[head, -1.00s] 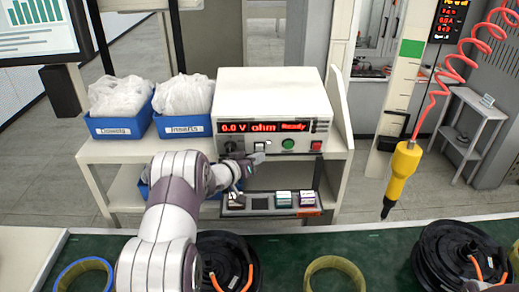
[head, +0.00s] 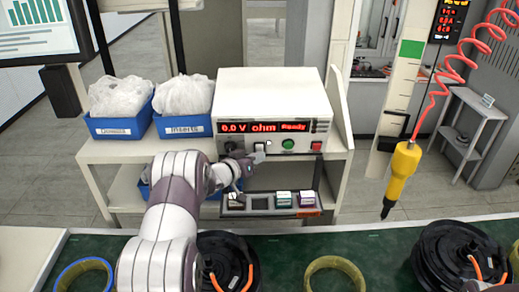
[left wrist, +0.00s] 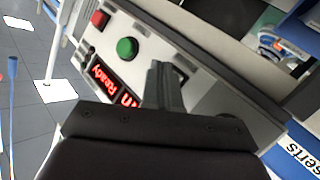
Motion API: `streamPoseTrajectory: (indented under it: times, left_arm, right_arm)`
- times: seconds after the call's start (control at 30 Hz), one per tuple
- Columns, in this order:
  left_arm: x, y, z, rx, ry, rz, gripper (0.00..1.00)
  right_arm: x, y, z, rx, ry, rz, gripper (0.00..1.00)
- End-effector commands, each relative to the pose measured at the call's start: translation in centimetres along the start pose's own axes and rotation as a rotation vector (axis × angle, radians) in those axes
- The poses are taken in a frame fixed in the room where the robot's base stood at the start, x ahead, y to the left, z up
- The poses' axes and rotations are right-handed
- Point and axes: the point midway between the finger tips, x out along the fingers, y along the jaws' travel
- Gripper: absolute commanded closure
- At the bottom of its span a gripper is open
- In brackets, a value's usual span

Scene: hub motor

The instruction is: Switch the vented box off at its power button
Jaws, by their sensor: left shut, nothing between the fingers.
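The vented box (head: 272,92) is a white instrument on the shelf cart, its red display (head: 265,127) lit with "0.0 V ohm Ready". Its front has a green button (head: 288,144), a red button (head: 316,146) and a pale switch (head: 260,146) left of the green one. My left gripper (head: 257,158) is shut and empty, its tip close to the front panel just at or below the pale switch. In the left wrist view the shut fingers (left wrist: 163,88) point at the panel, beside the green button (left wrist: 127,48); contact cannot be told. My right gripper is not in view.
Two blue bins (head: 120,125) with white bags stand left of the box. A small tray (head: 270,203) with coloured blocks sits below it. A yellow tool (head: 403,170) hangs at right. Black hubs and rings lie on the green bench (head: 385,240).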

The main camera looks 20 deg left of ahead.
Motion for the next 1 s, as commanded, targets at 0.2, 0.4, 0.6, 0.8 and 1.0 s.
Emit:
streamPoseTrajectory:
  times: [0.2,0.4,0.6,0.8,1.0]
  left_arm:
    - [0.28,-0.2,-0.21,-0.001,0.0,0.0,1.0]
    - [0.28,-0.2,-0.22,-0.001,0.0,0.0,1.0]
    - [0.39,-0.29,-0.31,-0.001,0.0,0.0,1.0]
    - [0.57,-0.42,-0.44,-0.001,0.0,-0.001,1.0]
    - [0.73,-0.54,-0.59,-0.001,0.0,-0.001,1.0]
  right_arm:
    - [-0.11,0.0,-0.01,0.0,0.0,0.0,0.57]
    - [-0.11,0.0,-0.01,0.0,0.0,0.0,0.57]
    - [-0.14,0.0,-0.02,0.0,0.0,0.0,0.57]
    - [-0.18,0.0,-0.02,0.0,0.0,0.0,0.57]
    - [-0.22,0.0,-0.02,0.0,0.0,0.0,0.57]
